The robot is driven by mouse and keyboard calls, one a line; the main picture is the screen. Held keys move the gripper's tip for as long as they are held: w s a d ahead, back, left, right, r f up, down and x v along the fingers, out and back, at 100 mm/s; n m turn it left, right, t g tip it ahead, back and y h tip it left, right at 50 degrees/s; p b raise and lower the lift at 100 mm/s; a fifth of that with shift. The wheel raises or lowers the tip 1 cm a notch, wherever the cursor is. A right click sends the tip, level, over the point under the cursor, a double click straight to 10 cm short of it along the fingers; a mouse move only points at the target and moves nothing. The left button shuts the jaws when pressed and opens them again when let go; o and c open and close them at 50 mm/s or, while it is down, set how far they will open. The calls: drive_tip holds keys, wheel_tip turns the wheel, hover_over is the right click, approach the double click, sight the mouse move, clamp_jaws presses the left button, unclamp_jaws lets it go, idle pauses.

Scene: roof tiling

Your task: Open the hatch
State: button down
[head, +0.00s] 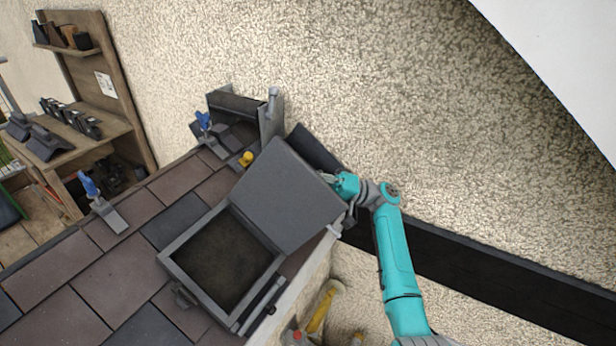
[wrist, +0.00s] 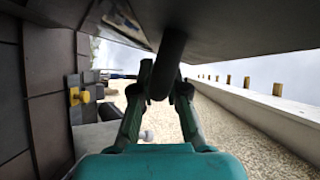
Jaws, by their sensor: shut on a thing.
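The hatch is a grey square frame (head: 168,262) set in the tiled roof, with a dark opening inside it. Its grey lid (head: 283,190) stands raised and tilted back from the frame. My gripper (head: 340,188) is at the lid's right edge. In the wrist view my gripper (wrist: 162,85) is shut on a dark rounded handle (wrist: 170,62) below the lid's underside (wrist: 230,22). The lid's far side is hidden in the wrist view.
Roof tiles (head: 105,272) surround the frame. Blue-handled tools (head: 100,198) and a yellow knob (head: 246,158) are on the roof. A wooden shelf (head: 125,105) stands at the left against a rough wall (head: 400,110). A dark strip (head: 480,265) runs along the wall at right.

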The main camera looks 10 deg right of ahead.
drive_tip(key=c, duration=1.2)
unclamp_jaws()
drive_tip(key=v, duration=1.2)
drive_tip(key=shift+s, duration=0.1)
